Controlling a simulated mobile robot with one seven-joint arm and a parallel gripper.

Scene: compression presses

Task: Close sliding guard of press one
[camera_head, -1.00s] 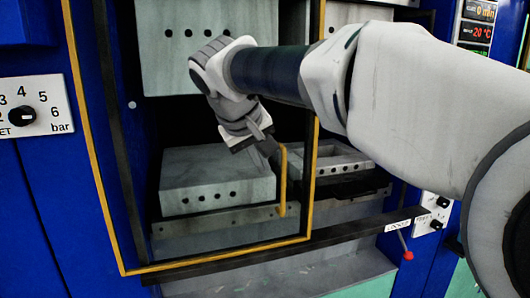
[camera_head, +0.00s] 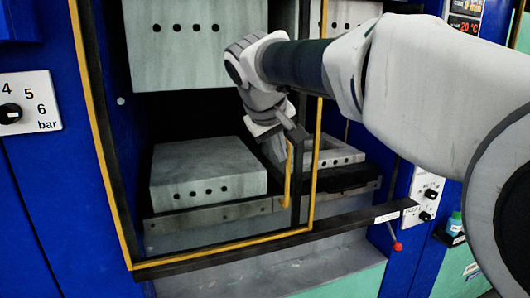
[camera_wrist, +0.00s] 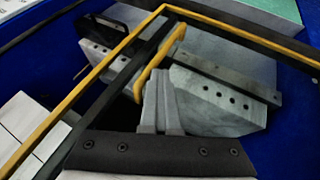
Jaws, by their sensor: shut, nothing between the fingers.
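The sliding guard (camera_head: 102,150) of the press is a yellow and black frame in front of the opening. It spans the left and middle of the opening, and the right part stays uncovered. Its yellow handle (camera_head: 288,178) is upright near the guard's right edge; it also shows in the wrist view (camera_wrist: 168,52). My gripper (camera_head: 278,145) is at the handle's upper end, just left of the guard's right bar. In the wrist view my gripper (camera_wrist: 160,85) has its fingers together, beside the handle and not around it. Whether they touch it is unclear.
A red-knobbed lever (camera_head: 397,246) sticks out below the right end of the rail. A knob panel (camera_head: 425,195) is on the right.

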